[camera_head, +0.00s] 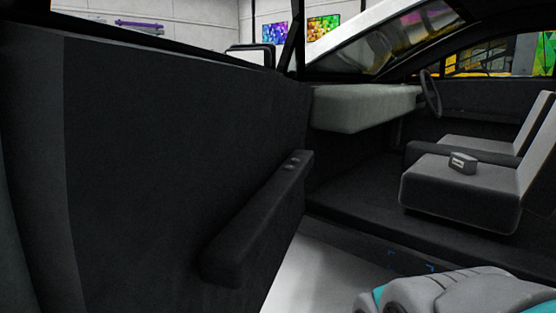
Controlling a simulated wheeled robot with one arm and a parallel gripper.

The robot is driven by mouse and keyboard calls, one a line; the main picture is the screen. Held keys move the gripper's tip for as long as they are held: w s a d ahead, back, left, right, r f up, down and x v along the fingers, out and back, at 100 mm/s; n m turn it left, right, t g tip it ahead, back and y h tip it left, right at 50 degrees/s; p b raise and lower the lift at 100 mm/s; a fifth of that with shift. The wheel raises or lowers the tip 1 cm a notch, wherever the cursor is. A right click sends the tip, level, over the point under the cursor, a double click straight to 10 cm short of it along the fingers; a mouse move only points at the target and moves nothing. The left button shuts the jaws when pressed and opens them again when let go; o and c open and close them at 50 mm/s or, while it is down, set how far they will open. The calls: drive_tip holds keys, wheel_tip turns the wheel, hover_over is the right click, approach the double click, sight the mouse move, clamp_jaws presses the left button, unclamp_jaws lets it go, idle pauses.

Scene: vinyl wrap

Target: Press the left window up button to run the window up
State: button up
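Two small grey window buttons (291,161) sit on top of the far end of the door armrest (245,226). They are too small to tell which one is up. The armrest juts from the dark inner panel (170,150) of the open car door, which fills the left of the view. I see no window glass clearly above the door's top edge. A grey and teal part of my arm shows at the bottom right, well apart from the buttons. My gripper is not in view.
Beyond the door is the car's cabin with a dashboard (365,108), a steering wheel (431,94) and grey seats (462,190). A small dark box (462,162) with a pale label lies on the near seat. Pale bare floor (320,270) lies between door and sill.

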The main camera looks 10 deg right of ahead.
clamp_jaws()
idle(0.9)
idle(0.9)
